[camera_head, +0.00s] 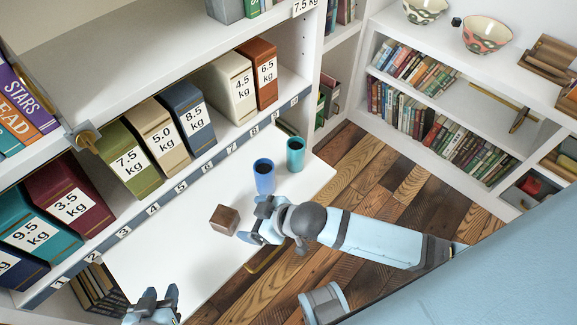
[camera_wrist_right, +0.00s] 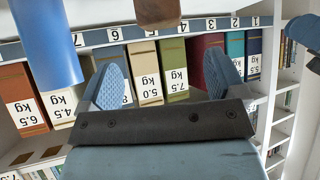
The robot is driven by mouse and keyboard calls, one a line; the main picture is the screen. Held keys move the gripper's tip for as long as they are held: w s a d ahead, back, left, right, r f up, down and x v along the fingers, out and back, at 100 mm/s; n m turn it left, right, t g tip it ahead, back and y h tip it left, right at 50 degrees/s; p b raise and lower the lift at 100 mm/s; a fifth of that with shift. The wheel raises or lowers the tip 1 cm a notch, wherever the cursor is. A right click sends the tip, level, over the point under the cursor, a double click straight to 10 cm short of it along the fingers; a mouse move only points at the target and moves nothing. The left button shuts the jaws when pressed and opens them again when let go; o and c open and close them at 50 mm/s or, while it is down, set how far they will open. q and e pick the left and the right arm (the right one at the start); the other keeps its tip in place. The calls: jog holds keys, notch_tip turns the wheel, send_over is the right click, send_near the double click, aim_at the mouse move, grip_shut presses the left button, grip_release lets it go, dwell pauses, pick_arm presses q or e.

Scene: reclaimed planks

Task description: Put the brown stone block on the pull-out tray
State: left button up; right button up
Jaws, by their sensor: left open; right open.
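The brown stone block (camera_head: 224,219) sits on the white pull-out tray (camera_head: 185,245), near the middle of its length. My right gripper (camera_head: 257,222) is open and just right of the block, apart from it, its fingers pointing toward the shelf. In the upside-down right wrist view, the block (camera_wrist_right: 157,10) shows at the top edge, beyond the open right fingers (camera_wrist_right: 165,80), with nothing between them. My left gripper (camera_head: 152,308) is open and empty at the bottom edge, over the tray's near left end.
A blue cup (camera_head: 264,176) and a teal cup (camera_head: 295,154) stand on the tray right of the block. Weight-labelled books (camera_head: 130,160) line the shelf behind. A brass handle (camera_head: 265,262) is on the tray's front edge. The tray's left part is clear.

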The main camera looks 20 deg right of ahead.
pick_arm(q)
jog(key=shift+w, duration=0.1)
jog(key=shift+a+r, duration=0.1)
jog(key=shift+a, duration=0.05)
pick_arm(e)
jog(key=s+d+f+m+t+h, duration=0.3)
jog(key=s+d+m, duration=0.3)
jog(key=d, duration=0.5)
jog(key=shift+s+d+h, duration=0.35)
jog(key=shift+s+h, duration=0.25)
jog(key=shift+s, duration=0.2)
